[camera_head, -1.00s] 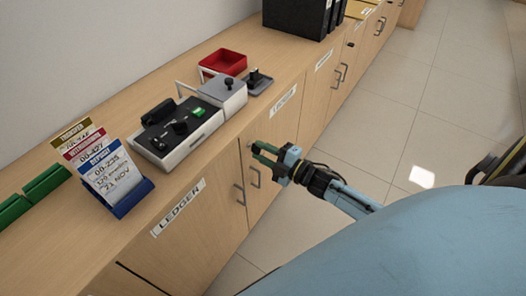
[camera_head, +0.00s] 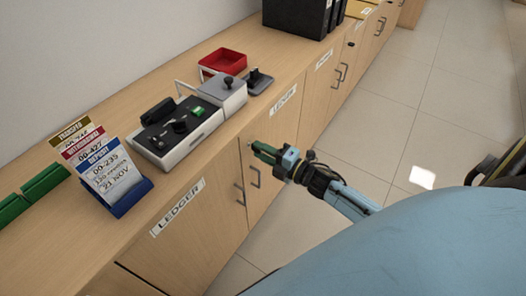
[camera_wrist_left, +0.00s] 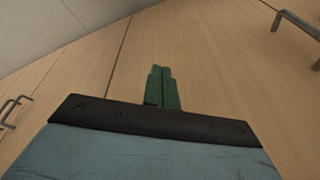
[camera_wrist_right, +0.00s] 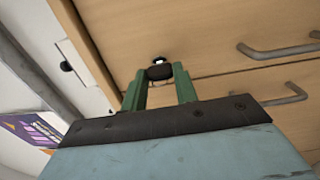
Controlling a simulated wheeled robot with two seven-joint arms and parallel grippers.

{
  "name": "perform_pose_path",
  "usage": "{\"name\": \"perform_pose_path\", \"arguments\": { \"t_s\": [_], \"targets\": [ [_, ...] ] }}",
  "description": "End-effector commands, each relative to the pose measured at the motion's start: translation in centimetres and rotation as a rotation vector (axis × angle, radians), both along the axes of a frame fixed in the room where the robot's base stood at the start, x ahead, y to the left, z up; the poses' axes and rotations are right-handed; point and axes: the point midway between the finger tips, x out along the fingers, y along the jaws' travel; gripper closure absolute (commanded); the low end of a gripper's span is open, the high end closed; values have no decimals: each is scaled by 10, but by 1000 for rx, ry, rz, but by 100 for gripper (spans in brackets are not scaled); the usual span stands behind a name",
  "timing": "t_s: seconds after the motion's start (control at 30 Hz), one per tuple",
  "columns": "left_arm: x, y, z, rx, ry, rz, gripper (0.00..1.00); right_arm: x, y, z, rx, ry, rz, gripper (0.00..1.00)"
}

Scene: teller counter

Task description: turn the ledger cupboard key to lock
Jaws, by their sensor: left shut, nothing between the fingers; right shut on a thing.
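The ledger cupboard (camera_head: 185,232) is below the counter, with a LEDGER label (camera_head: 179,206) on its front and two bar handles beside the door seam. My right gripper (camera_head: 258,149) is at the cupboard front near the top of the right-hand door. In the right wrist view its green fingers (camera_wrist_right: 160,82) are shut on the dark head of the key (camera_wrist_right: 159,72), with a bright metal bit just beyond at the wood. My left gripper (camera_wrist_left: 164,84) shows only in the left wrist view, its green fingers together and empty before wooden door panels.
On the counter stand a grey device with a black top (camera_head: 176,128), a red tray (camera_head: 222,62), a blue holder with slips (camera_head: 122,188) and black binders (camera_head: 298,15). Tiled floor (camera_head: 405,125) is open at the right.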

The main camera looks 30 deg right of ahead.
Motion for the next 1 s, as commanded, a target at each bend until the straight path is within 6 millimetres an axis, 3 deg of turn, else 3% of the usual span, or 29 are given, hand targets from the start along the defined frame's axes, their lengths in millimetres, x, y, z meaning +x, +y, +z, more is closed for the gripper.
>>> {"name": "perform_pose_path", "arguments": {
  "t_s": [0.17, 0.2, 0.33, 0.73, 1.0],
  "targets": [
    [0, 0, 0, 0, 0, 0, 100, 0, 0, -1, -3, 1, 1, 94],
    [0, 0, 0, 0, 0, 0, 100, 0, 0, -1, -3, 1, 1, 66],
    [0, 0, 0, 0, 0, 0, 100, 0, 0, -1, -1, 1, 1, 49],
    [1, 0, 2, -1, -8, -1, 100, -8, -4, 0, -1, 3, 0, 49],
    [-4, 16, -31, 26, 22, -1, 100, -60, -24, 1, -1, 5, 0, 49]
  ]
}}
